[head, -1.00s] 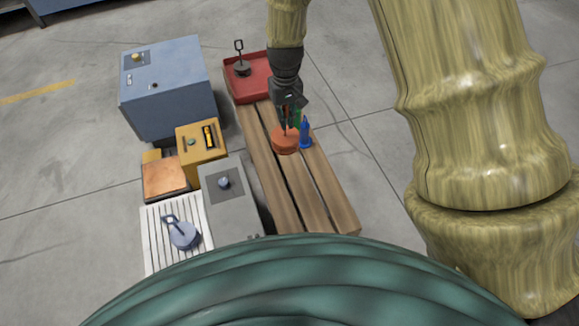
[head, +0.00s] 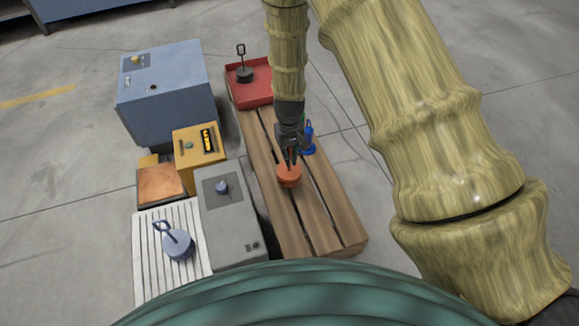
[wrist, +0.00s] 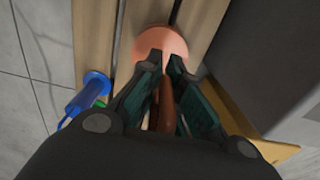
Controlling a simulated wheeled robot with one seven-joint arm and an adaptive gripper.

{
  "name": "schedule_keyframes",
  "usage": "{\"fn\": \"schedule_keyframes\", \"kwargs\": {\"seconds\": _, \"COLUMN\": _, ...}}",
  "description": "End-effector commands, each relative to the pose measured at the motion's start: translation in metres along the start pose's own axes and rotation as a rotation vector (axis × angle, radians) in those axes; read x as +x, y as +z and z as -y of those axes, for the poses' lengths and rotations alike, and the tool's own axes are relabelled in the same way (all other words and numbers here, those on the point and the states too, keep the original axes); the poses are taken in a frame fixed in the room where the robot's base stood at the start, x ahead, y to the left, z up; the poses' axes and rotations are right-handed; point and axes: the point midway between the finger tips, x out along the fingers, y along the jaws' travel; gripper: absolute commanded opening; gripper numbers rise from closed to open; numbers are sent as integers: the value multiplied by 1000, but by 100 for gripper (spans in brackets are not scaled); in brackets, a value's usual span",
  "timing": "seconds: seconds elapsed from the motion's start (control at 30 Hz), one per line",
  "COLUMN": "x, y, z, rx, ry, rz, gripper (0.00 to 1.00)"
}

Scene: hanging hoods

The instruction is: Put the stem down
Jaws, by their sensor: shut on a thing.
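The orange stem has a round disc (head: 289,178) at its lower end and a thin upright shaft. My gripper (head: 289,157) is shut on the shaft, above the disc. In the wrist view the reddish shaft (wrist: 167,100) runs between the fingers, and the disc (wrist: 160,42) shows beyond the fingertips. The disc is over the middle of the slatted wooden bench (head: 325,205). I cannot tell whether it touches the slats.
A red tray (head: 256,92) holds a dark stem at the bench's far end. A grey box (head: 231,225) stands left of the bench. The near slats are clear.

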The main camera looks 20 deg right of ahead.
Motion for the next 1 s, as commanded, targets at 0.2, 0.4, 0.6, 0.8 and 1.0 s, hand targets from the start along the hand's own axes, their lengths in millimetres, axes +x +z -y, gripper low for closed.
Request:
{"fn": "schedule_keyframes", "kwargs": {"seconds": 0.2, "x": 18, "y": 0, "z": 0, "rx": 1, "ry": 0, "rz": 0, "gripper": 0}}
{"fn": "schedule_keyframes", "kwargs": {"seconds": 0.4, "x": 40, "y": -1, "z": 0, "rx": 0, "ry": 1, "rz": -2, "gripper": 0}}
{"fn": "schedule_keyframes", "kwargs": {"seconds": 0.6, "x": 40, "y": -1, "z": 0, "rx": 0, "ry": 1, "rz": -2, "gripper": 0}}
{"fn": "schedule_keyframes", "kwargs": {"seconds": 0.8, "x": 43, "y": -1, "z": 0, "rx": 0, "ry": 0, "rz": -1, "gripper": 0}}
{"fn": "schedule_keyframes", "kwargs": {"seconds": 1.0, "x": 43, "y": -1, "z": 0, "rx": 0, "ry": 0, "rz": -1, "gripper": 28}}
